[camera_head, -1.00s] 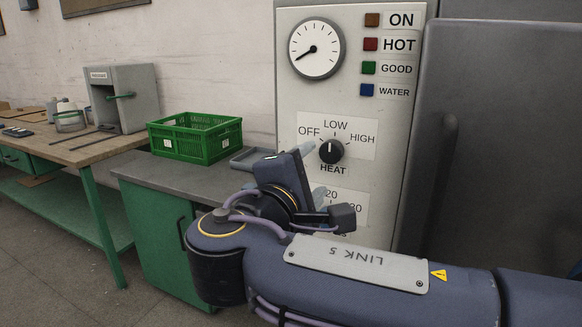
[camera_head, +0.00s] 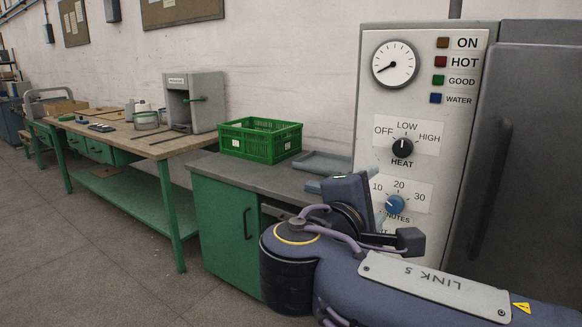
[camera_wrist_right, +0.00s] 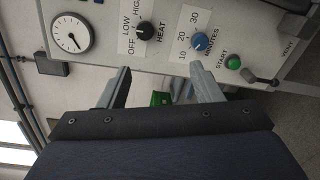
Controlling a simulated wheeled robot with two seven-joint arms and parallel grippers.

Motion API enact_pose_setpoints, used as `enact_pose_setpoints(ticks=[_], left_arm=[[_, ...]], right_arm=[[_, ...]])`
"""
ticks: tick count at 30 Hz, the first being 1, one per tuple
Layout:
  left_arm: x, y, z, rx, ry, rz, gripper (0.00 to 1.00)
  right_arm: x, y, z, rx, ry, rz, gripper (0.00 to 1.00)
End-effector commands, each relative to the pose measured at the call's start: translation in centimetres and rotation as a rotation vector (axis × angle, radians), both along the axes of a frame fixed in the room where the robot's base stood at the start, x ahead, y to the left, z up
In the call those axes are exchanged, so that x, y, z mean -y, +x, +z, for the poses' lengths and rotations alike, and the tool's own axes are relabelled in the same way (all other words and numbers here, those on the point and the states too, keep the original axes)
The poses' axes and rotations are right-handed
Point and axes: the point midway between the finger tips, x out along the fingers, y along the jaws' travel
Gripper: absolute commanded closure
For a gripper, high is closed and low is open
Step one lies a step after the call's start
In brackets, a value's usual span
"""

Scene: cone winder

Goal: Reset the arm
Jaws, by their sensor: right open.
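My right arm reaches in from the lower right of the head view, with the right gripper (camera_head: 375,195) in front of the machine panel (camera_head: 374,118). In the right wrist view the right gripper (camera_wrist_right: 158,90) has its two fingers wide apart with nothing between them. The panel shows a black heat knob (camera_head: 402,148), a blue minutes knob (camera_head: 397,204) partly behind my gripper, and a round gauge (camera_head: 395,64). The wrist view also shows a green start button (camera_wrist_right: 233,62) and a vent lever (camera_wrist_right: 262,78). The fingers are apart from the knobs. My left gripper is not seen.
A green crate (camera_head: 260,140) and a grey tray (camera_head: 322,164) stand on the counter (camera_head: 225,172) left of the machine. A wooden workbench (camera_head: 150,147) with a grey box (camera_head: 194,103) is further left. The floor (camera_head: 105,265) at the left is clear.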

Motion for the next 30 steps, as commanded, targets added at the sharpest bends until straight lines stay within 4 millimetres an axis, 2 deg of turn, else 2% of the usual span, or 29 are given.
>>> enact_pose_setpoints(ticks=[8,14,17,20,23,24,27,30], left_arm=[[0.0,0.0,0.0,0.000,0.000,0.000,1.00],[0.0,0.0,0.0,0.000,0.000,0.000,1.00],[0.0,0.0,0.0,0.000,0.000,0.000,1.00],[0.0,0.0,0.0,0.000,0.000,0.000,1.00],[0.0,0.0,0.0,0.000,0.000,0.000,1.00],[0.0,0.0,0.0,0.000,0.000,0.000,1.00],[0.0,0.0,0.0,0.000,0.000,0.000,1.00],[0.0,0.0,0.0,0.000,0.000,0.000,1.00]], right_arm=[[4.0,-0.3,-3.6,-0.111,0.108,-0.035,0.41],[8.2,-1.8,-8.5,-0.239,0.272,-0.083,0.41],[10.6,-3.5,-11.8,-0.316,0.402,-0.124,0.41],[13.1,-6.5,-16.2,-0.398,0.602,-0.190,0.41],[14.5,-11.2,-21.5,-0.468,0.904,-0.288,0.41],[14.5,-13.0,-23.3,-0.480,1.031,-0.328,0.41],[13.4,-16.3,-26.2,-0.477,1.308,-0.414,0.41],[12.1,-18.6,-28.0,-0.441,1.541,-0.488,0.41]])
